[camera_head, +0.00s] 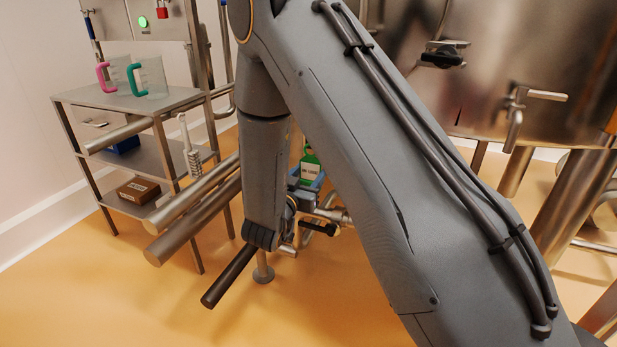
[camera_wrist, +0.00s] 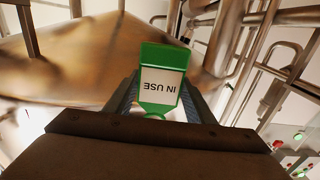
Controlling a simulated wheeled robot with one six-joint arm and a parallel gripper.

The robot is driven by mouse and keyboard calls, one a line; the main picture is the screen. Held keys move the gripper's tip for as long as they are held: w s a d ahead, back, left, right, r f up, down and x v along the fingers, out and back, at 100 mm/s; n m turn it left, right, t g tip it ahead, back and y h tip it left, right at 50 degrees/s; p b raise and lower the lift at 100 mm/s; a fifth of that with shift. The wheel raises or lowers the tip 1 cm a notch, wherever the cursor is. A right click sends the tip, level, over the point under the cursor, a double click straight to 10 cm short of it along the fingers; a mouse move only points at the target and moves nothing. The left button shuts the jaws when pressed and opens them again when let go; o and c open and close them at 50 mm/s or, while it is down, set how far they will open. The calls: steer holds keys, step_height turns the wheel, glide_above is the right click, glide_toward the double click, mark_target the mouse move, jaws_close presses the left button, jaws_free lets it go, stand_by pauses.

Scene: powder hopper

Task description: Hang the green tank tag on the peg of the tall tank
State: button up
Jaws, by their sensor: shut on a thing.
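In the head view the green tag (camera_head: 309,170) shows in a gap beside my arm, partly hidden. My gripper is shut on it, off the floor. A large steel vessel (camera_head: 550,75) fills the upper right of the head view; I cannot tell whether it is the tall tank. I cannot make out the peg in either view.
A steel rack (camera_head: 140,104) at left holds jugs with pink (camera_head: 104,77) and teal (camera_head: 134,80) handles, a white brush (camera_head: 188,148) and a brown box (camera_head: 138,190). Steel pipes (camera_wrist: 290,18) crowd the wrist view's upper right. Orange floor (camera_head: 120,290) is clear at front left.

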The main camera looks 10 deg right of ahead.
steer(key=shift+b+x, duration=0.65)
steer(key=shift+x, duration=1.05)
steer(key=shift+w+d+f, duration=0.35)
steer(key=shift+w+f, duration=0.1)
steer(key=shift+f, duration=0.1)
steer(key=o, duration=1.1)
